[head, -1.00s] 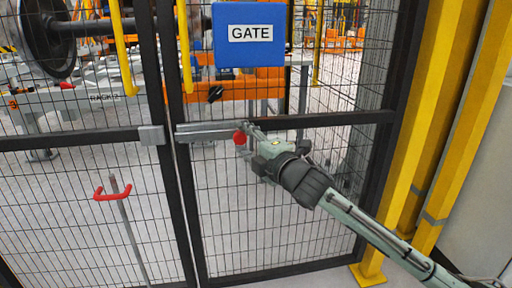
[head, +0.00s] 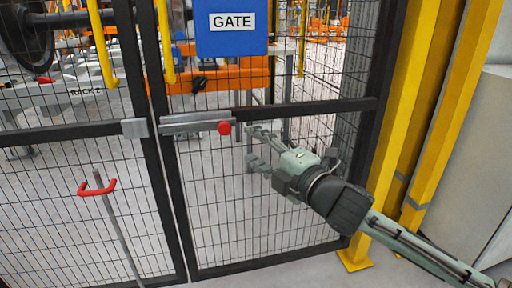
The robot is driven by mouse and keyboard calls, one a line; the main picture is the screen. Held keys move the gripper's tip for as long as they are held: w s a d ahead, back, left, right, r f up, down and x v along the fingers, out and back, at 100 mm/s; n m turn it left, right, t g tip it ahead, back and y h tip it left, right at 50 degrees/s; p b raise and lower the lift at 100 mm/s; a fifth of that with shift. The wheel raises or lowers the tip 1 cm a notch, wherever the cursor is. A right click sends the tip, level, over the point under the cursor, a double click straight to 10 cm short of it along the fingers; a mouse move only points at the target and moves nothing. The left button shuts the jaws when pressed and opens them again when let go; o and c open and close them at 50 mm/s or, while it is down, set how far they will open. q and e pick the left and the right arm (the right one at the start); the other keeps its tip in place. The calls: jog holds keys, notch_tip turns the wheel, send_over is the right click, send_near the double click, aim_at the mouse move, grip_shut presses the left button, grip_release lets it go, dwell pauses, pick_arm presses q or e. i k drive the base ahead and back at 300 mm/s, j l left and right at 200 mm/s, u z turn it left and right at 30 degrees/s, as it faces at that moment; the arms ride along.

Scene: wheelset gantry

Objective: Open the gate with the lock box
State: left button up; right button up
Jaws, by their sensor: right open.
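The gate (head: 275,111) is a black-framed mesh door and looks shut. A grey lock box (head: 196,124) with a red knob (head: 225,128) sits on its crossbar. A blue sign (head: 232,28) reading GATE hangs above. My right gripper (head: 256,148) is open, just right of and slightly below the red knob, with its fingers pointing left. It holds nothing, and I see a gap between it and the knob. My left gripper is not in view.
Yellow posts (head: 437,120) stand to the right, beside a grey cabinet (head: 490,140). A rod with a red handle (head: 97,187) stands at the left. Behind the mesh are a rack, a dark wheel (head: 30,38) and orange beams.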

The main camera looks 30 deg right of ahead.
aim_at(227, 29)
jog(key=k+l, duration=0.1)
jog(key=k, duration=0.9)
